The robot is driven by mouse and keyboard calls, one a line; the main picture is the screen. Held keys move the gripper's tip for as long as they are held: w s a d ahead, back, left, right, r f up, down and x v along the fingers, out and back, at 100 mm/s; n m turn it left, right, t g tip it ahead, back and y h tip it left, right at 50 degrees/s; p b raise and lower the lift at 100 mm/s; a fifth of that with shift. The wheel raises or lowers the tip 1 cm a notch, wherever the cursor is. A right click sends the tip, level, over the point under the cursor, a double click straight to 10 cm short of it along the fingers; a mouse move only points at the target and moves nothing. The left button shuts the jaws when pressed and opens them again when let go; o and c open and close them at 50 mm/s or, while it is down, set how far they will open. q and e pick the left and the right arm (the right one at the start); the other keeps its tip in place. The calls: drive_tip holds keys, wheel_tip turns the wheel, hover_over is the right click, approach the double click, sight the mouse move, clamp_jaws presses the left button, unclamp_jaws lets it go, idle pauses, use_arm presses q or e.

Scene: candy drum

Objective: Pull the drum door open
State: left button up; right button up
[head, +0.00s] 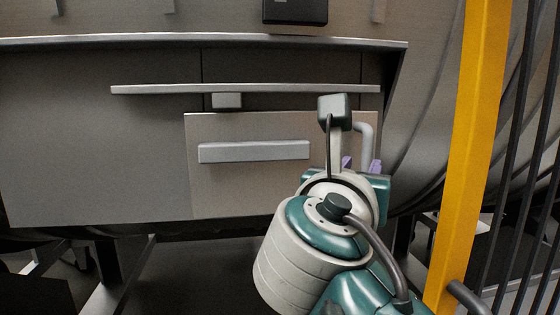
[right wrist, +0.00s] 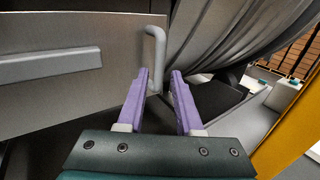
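The drum door (head: 230,185) is a light grey panel, seen flush in the drum's side and apparently closed. A grey bent handle (head: 368,140) stands at the door's right edge; it also shows in the right wrist view (right wrist: 156,50). My right gripper (head: 361,165) is at the handle, its purple fingers partly hidden by my wrist in the head view. In the right wrist view the gripper (right wrist: 159,76) is open, with the handle's upright part in line between the fingertips. Contact with the handle cannot be told. My left gripper is not in view.
A horizontal grey bar (head: 253,151) is fixed on the door's face. A long rail (head: 245,89) runs above the door. A yellow post (head: 470,150) and dark vertical bars (head: 520,150) stand close on the right. Support legs (head: 120,275) show below the drum.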

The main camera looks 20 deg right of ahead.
sight(367, 153)
drive_tip(key=p+x, duration=0.1)
drive_tip(key=x, duration=0.3)
drive_tip(key=p+x, duration=0.1)
drive_tip(key=x, duration=0.3)
drive_tip(key=shift+r+p, duration=0.2)
drive_tip(key=shift+p, duration=0.1)
drive_tip(key=shift+x, duration=0.85)
drive_tip(key=shift+f, duration=0.1)
drive_tip(key=shift+c, duration=1.4)
clamp_jaws()
